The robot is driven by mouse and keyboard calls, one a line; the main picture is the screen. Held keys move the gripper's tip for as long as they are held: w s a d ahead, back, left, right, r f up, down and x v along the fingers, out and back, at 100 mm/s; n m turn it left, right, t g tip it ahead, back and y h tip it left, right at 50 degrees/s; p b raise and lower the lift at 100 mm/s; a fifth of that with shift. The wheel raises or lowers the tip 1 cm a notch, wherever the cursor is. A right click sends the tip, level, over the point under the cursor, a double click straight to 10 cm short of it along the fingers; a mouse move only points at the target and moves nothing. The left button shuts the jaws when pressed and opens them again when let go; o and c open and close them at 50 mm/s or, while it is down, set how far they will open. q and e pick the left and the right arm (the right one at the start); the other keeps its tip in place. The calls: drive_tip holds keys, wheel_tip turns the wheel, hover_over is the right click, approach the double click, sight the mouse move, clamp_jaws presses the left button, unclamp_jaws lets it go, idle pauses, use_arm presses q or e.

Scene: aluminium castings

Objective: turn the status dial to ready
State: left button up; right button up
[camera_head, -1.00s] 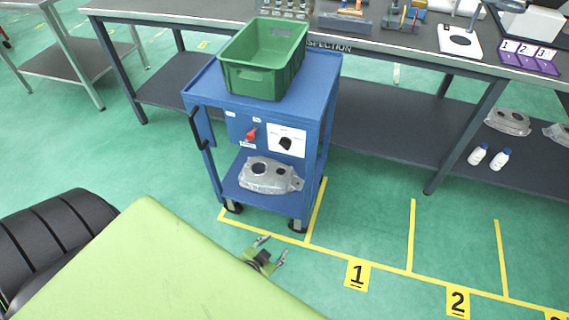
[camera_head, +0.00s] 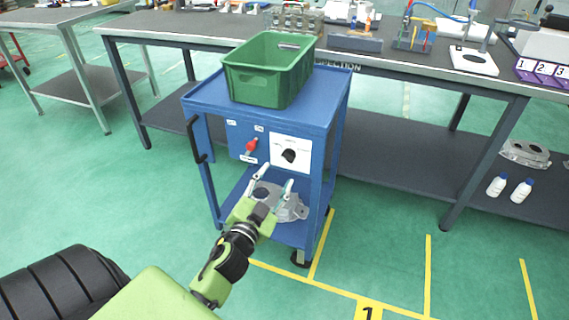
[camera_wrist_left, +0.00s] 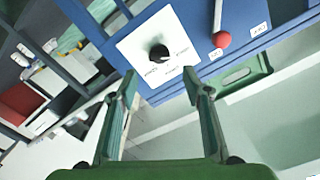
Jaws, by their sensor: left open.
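The status dial is a black knob (camera_head: 289,156) on a white plate (camera_head: 304,147) on the front of the blue trolley (camera_head: 330,95). In the left wrist view the black knob (camera_wrist_left: 159,53) sits above and between the fingers, on its white plate with small labels around it, too small to read surely. My left gripper (camera_head: 273,183) is open and empty, below and slightly left of the dial in the head view, in front of the trolley. It also shows open in the left wrist view (camera_wrist_left: 165,90), apart from the dial. My right gripper is not in view.
A red-knobbed lever (camera_head: 251,145) is left of the dial on the same panel. A green crate (camera_head: 262,90) stands on the trolley. A metal casting (camera_head: 290,207) lies on its lower shelf, partly behind my gripper. The inspection table (camera_head: 400,60) stands behind.

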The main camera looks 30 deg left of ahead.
sight(287, 160)
use_arm(q)
drive_tip(key=x, duration=0.7)
drive_tip(key=shift+w, duration=0.2)
drive_tip(key=c, duration=1.1)
